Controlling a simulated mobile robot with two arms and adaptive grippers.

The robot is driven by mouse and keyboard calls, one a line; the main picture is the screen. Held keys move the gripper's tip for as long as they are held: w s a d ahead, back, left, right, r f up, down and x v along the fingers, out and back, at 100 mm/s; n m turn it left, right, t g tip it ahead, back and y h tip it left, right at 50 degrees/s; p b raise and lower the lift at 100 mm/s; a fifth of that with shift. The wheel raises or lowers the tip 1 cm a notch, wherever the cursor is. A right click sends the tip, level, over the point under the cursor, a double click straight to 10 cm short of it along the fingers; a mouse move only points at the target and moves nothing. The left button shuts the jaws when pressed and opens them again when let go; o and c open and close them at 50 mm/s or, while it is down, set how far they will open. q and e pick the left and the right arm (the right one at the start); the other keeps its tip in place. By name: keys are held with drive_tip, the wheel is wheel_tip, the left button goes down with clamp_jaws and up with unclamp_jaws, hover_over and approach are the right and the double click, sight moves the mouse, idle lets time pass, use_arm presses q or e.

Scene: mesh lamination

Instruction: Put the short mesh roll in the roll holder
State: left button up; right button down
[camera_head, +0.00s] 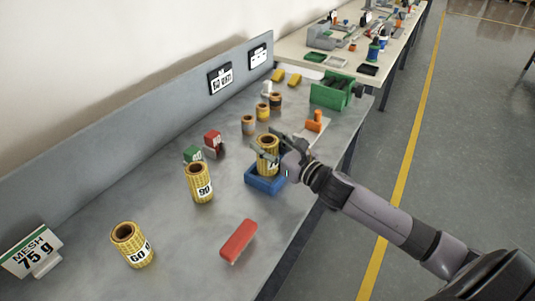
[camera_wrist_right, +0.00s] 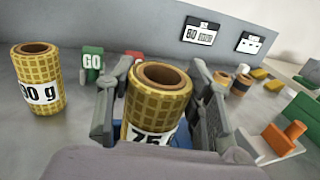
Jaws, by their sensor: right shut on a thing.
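My right gripper (camera_head: 265,143) is shut on a yellow mesh roll (camera_head: 268,155) with a brown core and a white label. In the right wrist view the fingers stand on both sides of this roll (camera_wrist_right: 155,105), and its label begins with 75. The roll is upright, in or just above the blue holder (camera_head: 262,184); its lower end is hidden, so I cannot tell whether it touches the bottom. A 90 g roll (camera_head: 199,183) and a 60 g roll (camera_head: 132,245) stand upright on the bench to the left. My left gripper is out of view.
A sign (camera_head: 31,251) reads MESH 75 g. A red block (camera_head: 239,241) lies near the front edge. Green and red blocks (camera_head: 212,144) stand behind the holder. Small rolls (camera_head: 249,125), an orange-handled thing (camera_head: 315,122) and a green fixture (camera_head: 335,92) are further back.

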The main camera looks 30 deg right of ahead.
wheel_tip(320, 180, down, 4)
drive_tip(key=shift+r, duration=0.2)
drive_tip(key=shift+f+b, duration=0.2)
drive_tip(key=shift+b, duration=0.1)
drive_tip(key=c, duration=0.8)
unclamp_jaws()
